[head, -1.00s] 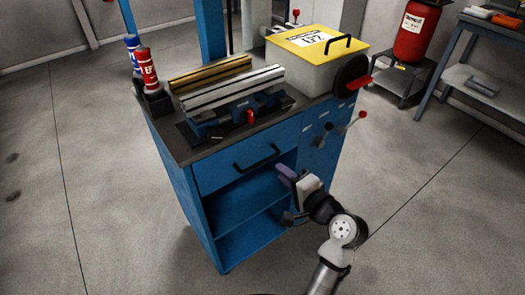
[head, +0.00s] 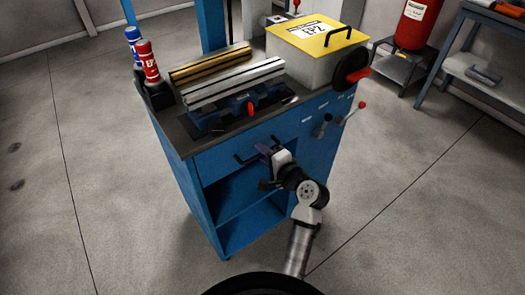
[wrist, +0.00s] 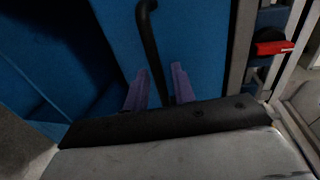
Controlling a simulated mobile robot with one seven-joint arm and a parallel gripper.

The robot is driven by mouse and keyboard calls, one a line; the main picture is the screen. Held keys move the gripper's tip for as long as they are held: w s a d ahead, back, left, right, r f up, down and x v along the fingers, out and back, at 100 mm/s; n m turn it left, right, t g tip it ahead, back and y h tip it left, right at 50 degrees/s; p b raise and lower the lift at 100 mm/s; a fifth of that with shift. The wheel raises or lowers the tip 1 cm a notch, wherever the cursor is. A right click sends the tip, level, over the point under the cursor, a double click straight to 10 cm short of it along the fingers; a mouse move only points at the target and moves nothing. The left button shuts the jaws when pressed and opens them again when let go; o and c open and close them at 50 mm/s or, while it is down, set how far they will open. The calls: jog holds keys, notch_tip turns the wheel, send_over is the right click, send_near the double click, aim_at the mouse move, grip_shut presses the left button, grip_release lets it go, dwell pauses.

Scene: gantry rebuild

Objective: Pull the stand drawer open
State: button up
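The stand drawer (head: 214,166) is the blue front at the top of the blue stand, and it looks shut. Its black bar handle (head: 243,159) is partly hidden by my gripper (head: 264,151), which is at the handle's right part. In the wrist view the drawer front (wrist: 198,40) fills the upper middle. The handle (wrist: 149,40) runs down it, its lower end between the two purple fingers of my gripper (wrist: 159,88). The fingers are apart, with gaps beside the bar. I cannot tell how deep the bar sits between them.
Open shelves (head: 245,205) lie below the drawer. A vise (head: 235,85), red and blue cans (head: 148,62) and a yellow-lidded box (head: 310,60) stand on top. Levers (head: 352,112) stick out at the right. The floor in front is clear.

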jog(key=shift+w+a, duration=0.2)
jog(key=shift+w, duration=0.05)
grip_shut()
jog(key=shift+s, duration=0.1)
